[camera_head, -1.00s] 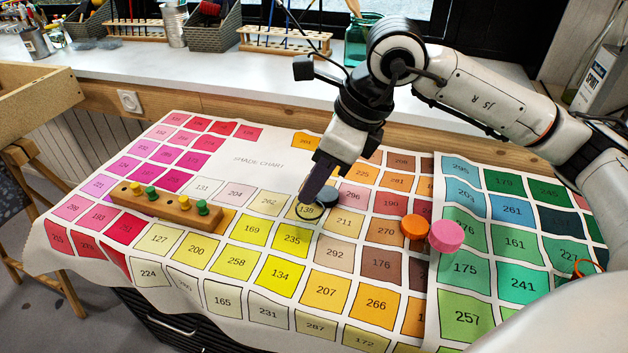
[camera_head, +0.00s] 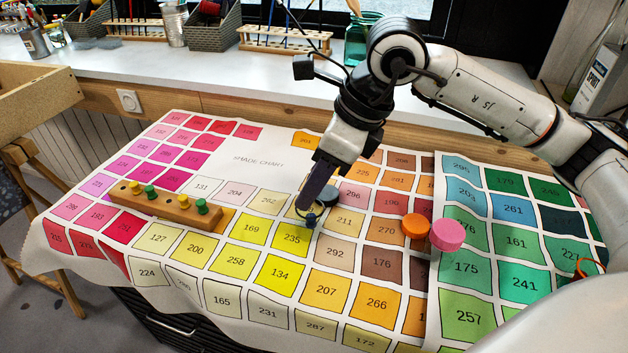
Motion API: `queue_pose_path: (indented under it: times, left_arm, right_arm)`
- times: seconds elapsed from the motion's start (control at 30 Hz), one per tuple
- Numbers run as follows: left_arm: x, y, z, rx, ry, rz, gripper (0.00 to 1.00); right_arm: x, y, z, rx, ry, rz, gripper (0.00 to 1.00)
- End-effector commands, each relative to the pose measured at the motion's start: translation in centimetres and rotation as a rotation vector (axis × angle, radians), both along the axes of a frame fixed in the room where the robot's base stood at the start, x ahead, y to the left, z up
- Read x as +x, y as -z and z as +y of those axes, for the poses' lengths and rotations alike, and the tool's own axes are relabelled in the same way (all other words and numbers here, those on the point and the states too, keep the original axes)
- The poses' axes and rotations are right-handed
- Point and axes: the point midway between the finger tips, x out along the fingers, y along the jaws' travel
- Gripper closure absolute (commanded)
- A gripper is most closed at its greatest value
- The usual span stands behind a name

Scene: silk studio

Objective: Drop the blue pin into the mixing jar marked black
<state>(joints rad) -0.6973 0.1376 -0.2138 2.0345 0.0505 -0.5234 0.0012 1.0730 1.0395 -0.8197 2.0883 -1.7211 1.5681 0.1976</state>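The blue pin (camera_head: 311,219) shows as a small dark blue piece right at the tip of my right gripper (camera_head: 309,211). The fingers are seen edge-on, so I cannot tell whether they grip it or have let it go. A thin dark round rim (camera_head: 297,213) surrounds the tip and looks like the mouth of a clear jar; its mark is not readable. A dark blue-grey disc (camera_head: 328,196) sits just behind and right of it. A wooden rack (camera_head: 166,203) at the left holds yellow and green pins. My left gripper is not in view.
An orange round piece (camera_head: 416,229) and a pink one (camera_head: 447,235) stand right of my gripper. An orange ring (camera_head: 588,267) is at the far right. The shade chart (camera_head: 258,160) is mostly clear. Racks and baskets line the back counter.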

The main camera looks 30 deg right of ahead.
Motion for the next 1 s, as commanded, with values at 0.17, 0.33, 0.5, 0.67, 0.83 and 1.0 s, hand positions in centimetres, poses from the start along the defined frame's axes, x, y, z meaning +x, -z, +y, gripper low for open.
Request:
queue_pose_path:
  times: [0.17, 0.33, 0.5, 0.67, 0.83, 1.0]
  left_arm:
    - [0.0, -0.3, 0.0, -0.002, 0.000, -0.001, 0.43]
    - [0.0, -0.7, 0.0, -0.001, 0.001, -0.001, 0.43]
    - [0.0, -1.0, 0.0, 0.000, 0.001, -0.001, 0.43]
    - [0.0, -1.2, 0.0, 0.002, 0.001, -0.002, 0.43]
    - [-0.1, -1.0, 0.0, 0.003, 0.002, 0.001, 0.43]
    - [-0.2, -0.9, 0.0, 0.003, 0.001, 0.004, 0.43]
  right_arm:
    - [-0.2, -0.9, -0.3, 0.000, 0.000, -0.001, 0.64]
    - [-1.1, -4.0, -1.1, 0.000, 0.001, -0.004, 0.64]
    - [-2.1, -7.0, -1.9, 0.001, 0.001, -0.005, 0.64]
    - [-2.7, -8.9, -2.5, -0.001, 0.001, -0.002, 0.64]
    - [-3.0, -9.5, -2.7, 0.000, 0.000, 0.000, 0.64]
    - [-3.0, -9.5, -2.7, 0.000, 0.000, 0.000, 0.64]
